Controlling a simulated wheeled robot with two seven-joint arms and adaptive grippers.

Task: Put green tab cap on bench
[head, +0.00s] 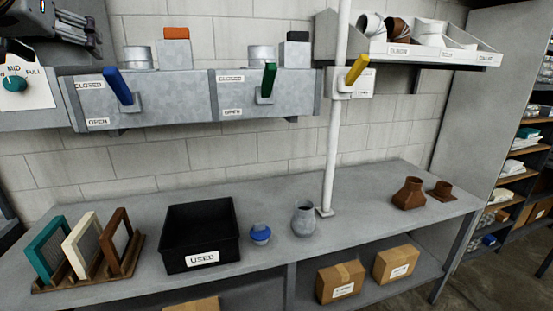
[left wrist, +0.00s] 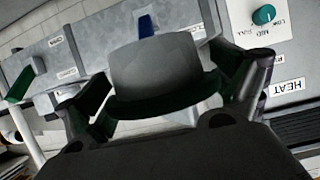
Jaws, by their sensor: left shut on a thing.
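My left gripper (head: 80,28) is at the top left of the head view, raised above the bench and in front of the wall units. In the left wrist view its fingers close on a grey piece with a dark green edge, which looks like the green tab cap (left wrist: 155,65). The cap is held clear of any surface; it cannot be made out in the head view. The grey bench (head: 265,205) runs across the lower head view. My right gripper is not in view.
On the bench are upright filter frames (head: 80,250), a black USED bin (head: 202,258), a blue-banded pot (head: 260,235), a grey jar (head: 304,220) and brown fittings (head: 409,194). A white pole (head: 331,150) rises from it. Grey ducts with levers (head: 165,98) hang above.

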